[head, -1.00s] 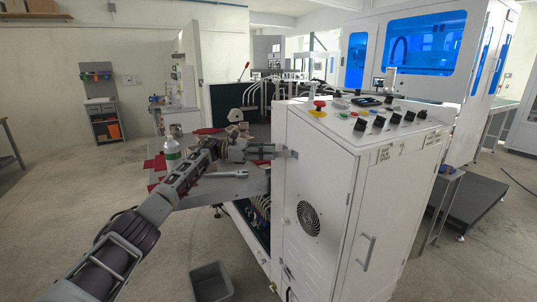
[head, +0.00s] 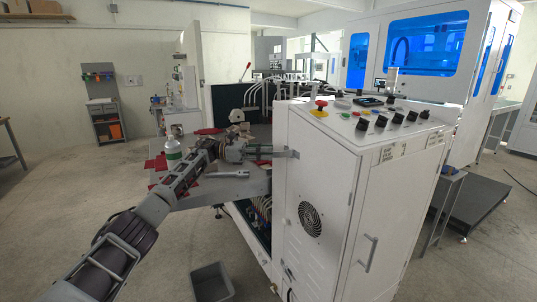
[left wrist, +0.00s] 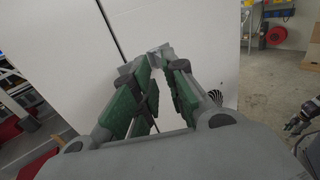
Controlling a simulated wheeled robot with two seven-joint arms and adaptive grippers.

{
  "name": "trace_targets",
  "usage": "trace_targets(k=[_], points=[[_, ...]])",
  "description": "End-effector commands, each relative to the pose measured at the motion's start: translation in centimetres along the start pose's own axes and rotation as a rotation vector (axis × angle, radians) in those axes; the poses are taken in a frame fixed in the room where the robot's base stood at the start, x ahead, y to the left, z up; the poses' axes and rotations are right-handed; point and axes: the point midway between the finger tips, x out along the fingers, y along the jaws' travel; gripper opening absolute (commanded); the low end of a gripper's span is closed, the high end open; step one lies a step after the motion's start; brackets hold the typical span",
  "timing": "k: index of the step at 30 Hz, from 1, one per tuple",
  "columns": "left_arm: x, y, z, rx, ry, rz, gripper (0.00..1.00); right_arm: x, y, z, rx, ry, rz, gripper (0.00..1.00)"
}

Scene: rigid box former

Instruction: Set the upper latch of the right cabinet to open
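The right cabinet (head: 330,180) is a tall white box with a control panel on top. Its upper latch (head: 291,154) is a small grey piece at the upper left edge of the cabinet's vented side. My left gripper (head: 276,152) reaches it from the left, fingers pointing right. In the left wrist view, the green-padded fingers (left wrist: 162,66) stand a little apart, with the grey latch (left wrist: 158,53) at their tips. I cannot tell whether both pads press on it. The fingers partly hide the latch.
A grey table (head: 205,190) holds a white-green bottle (head: 173,151) and a wrench (head: 228,174) under my left arm. A grey bin (head: 211,283) stands on the floor. A red emergency button (head: 321,105) is on the cabinet top. The floor at left is free.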

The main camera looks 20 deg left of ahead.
Motion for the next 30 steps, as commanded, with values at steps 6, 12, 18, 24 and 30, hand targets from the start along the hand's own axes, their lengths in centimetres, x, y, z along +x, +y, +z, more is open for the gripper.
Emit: trace_targets(k=[6,12,18,24,30], points=[[-0.9,-0.1,-0.1,0.000,0.000,-0.001,0.13,0.4,0.0,0.1,-0.001,0.000,0.000,0.40],[-1.7,-0.3,0.0,0.001,0.000,-0.003,0.13,0.7,0.0,0.2,-0.001,-0.001,0.000,0.40],[-2.5,-0.4,0.0,0.001,-0.001,-0.003,0.13,0.9,0.0,0.3,-0.001,-0.001,0.000,0.40],[-3.4,-0.5,0.0,0.001,0.000,-0.003,0.13,1.2,0.0,0.3,-0.001,-0.001,0.000,0.40],[-4.2,-0.6,0.0,0.001,0.000,-0.004,0.13,1.4,0.0,0.4,-0.001,-0.001,0.000,0.40]])
